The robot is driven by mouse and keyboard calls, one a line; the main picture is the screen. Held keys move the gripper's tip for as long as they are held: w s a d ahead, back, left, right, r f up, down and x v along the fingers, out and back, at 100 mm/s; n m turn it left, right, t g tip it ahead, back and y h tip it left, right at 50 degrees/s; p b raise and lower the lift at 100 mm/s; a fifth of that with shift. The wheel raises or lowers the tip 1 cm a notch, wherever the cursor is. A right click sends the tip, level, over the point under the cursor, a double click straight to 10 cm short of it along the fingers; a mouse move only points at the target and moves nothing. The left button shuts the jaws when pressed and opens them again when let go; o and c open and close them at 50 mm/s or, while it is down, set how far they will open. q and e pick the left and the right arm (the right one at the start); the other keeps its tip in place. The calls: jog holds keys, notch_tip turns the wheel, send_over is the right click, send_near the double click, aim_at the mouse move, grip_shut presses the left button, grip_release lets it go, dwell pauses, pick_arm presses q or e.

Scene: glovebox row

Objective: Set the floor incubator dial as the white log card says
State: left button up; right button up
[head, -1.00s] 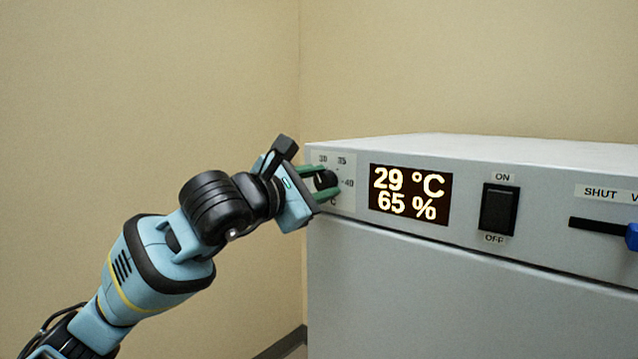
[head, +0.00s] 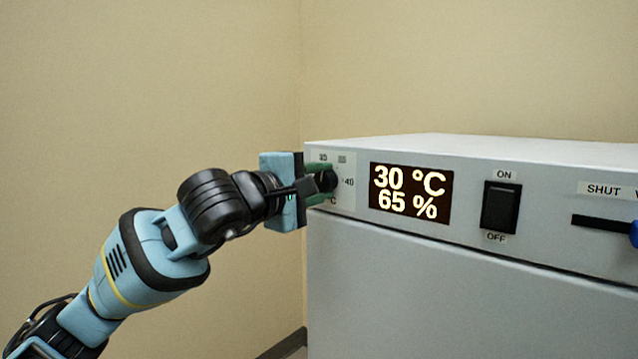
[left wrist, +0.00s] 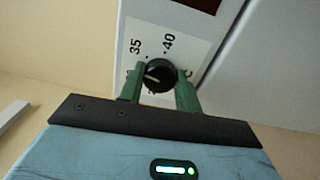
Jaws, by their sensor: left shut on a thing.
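The incubator (head: 420,265) is a grey-white box, and its front panel carries a black round dial (head: 330,181) on a white scale plate marked 30, 35, 40 and °C. My left gripper (head: 322,180) has its green fingers closed around the dial. The left wrist view shows the dial (left wrist: 159,75) between the two fingertips (left wrist: 160,88), with its pale pointer line toward the left, near the partly hidden low mark. The display (head: 410,193) reads 30 °C and 65 %. The white log card is not in view. My right gripper is not in view.
Right of the display is a black rocker switch (head: 501,208) labelled ON and OFF. Further right is a slot (head: 598,223) labelled SHUT with a blue knob (head: 634,234) at the picture's edge. Beige walls stand behind and to the left.

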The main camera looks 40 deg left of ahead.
pick_arm(q)
jog(key=shift+m, duration=1.6)
jog(key=o, duration=1)
jog(key=shift+c, duration=0.2)
jog(key=shift+s, duration=0.1)
jog(key=shift+s+f, duration=0.1)
jog(key=shift+s, duration=0.15)
jog(key=s+b, duration=0.2)
jog(key=s, duration=0.5)
jog(key=shift+a, duration=0.3)
